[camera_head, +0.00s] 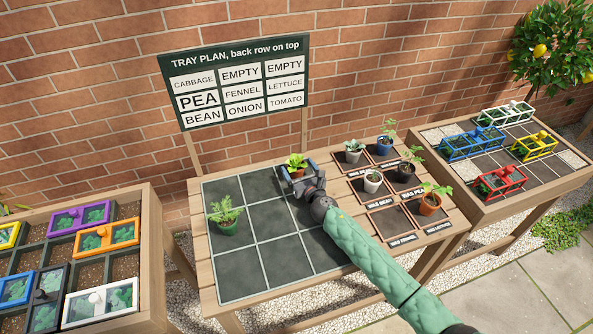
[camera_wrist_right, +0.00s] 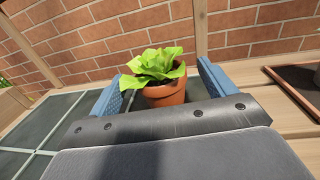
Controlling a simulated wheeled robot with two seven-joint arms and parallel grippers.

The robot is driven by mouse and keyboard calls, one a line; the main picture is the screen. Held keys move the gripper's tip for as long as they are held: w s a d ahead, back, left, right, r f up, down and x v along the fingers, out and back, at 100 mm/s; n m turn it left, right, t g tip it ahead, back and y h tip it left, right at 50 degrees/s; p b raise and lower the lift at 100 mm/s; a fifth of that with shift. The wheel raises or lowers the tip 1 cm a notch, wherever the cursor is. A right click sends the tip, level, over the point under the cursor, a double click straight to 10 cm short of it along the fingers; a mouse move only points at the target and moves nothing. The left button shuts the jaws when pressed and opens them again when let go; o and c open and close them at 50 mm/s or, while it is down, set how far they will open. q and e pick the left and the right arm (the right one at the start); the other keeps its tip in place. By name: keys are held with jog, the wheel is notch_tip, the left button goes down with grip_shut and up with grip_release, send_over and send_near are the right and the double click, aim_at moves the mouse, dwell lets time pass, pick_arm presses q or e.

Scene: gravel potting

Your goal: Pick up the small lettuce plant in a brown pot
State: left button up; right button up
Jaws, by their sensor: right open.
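The small lettuce plant (camera_head: 297,161) has bright green leaves and sits upright in a brown pot (camera_head: 297,173) at the back right of the dark gridded tray (camera_head: 235,273). In the right wrist view the lettuce (camera_wrist_right: 158,64) and its terracotta-brown pot (camera_wrist_right: 166,95) show straight ahead. My right gripper (camera_head: 299,171) is open, with one blue finger on each side of the pot. In the right wrist view a gap shows beside the left finger, and the right finger (camera_wrist_right: 214,80) is nearer the pot. The pot's base is hidden behind the gripper. My left gripper is not in view.
A green pot with a feathery plant (camera_head: 227,217) stands on the tray's left side. Labelled squares at right hold several potted plants, including an orange-brown pot (camera_head: 430,204). The tray plan sign (camera_head: 240,84) stands behind. Crate-filled tables flank both sides.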

jog(key=shift+x, duration=1.2)
jog(key=shift+f, duration=0.1)
jog(key=shift+c, duration=0.2)
jog(key=c, duration=1.1)
